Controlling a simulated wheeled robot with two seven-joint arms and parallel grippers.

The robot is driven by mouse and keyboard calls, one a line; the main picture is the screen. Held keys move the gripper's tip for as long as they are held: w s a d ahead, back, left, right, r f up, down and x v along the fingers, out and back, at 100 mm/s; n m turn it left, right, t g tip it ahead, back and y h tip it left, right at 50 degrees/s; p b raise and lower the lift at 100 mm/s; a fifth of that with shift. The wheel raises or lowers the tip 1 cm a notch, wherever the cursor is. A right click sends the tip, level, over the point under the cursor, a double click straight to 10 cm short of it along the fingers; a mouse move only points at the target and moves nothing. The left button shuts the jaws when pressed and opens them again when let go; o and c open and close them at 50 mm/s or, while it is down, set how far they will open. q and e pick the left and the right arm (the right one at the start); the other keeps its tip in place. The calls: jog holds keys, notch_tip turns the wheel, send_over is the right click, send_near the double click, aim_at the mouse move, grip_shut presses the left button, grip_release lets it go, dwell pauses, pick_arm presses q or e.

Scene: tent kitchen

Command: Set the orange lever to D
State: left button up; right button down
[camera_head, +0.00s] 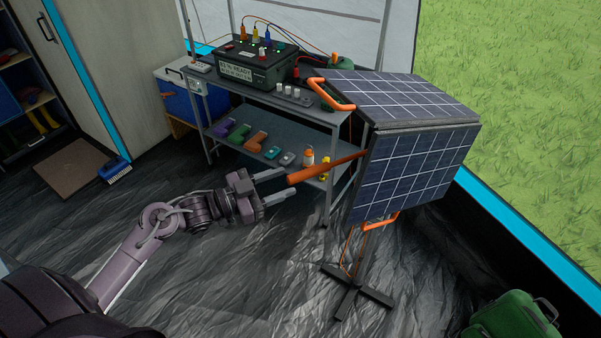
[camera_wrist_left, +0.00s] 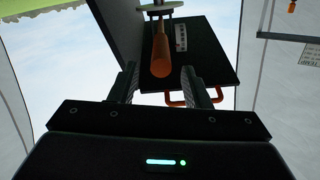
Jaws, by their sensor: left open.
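The orange lever (camera_head: 325,169) sticks out to the left from the solar panel stand, tilted a little, with its thick free end toward my left gripper. My left gripper (camera_head: 287,182) is open, with the lever's end at or just beyond its fingertips. In the left wrist view the lever (camera_wrist_left: 161,57) lies in line with the gap between the two open fingers (camera_wrist_left: 160,84), with no visible contact. A small white label strip (camera_wrist_left: 181,37) sits on the dark plate beside the lever; its letters are too small to read. My right gripper is not in view.
The solar panel (camera_head: 410,170) stands on a dark cross-shaped foot (camera_head: 357,290), with orange handles (camera_head: 332,94). Behind is a metal shelf (camera_head: 330,115) holding a battery box (camera_head: 260,66) and several small items. A green bag (camera_head: 510,318) lies at bottom right. Floor left of the stand is clear.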

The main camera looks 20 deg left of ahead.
aim_at(301, 176)
pick_arm(q)
jog(key=p+x, duration=0.1)
jog(key=x, duration=0.4)
jog(key=shift+w+d, duration=0.2)
jog(key=shift+w, duration=0.15)
grip_shut()
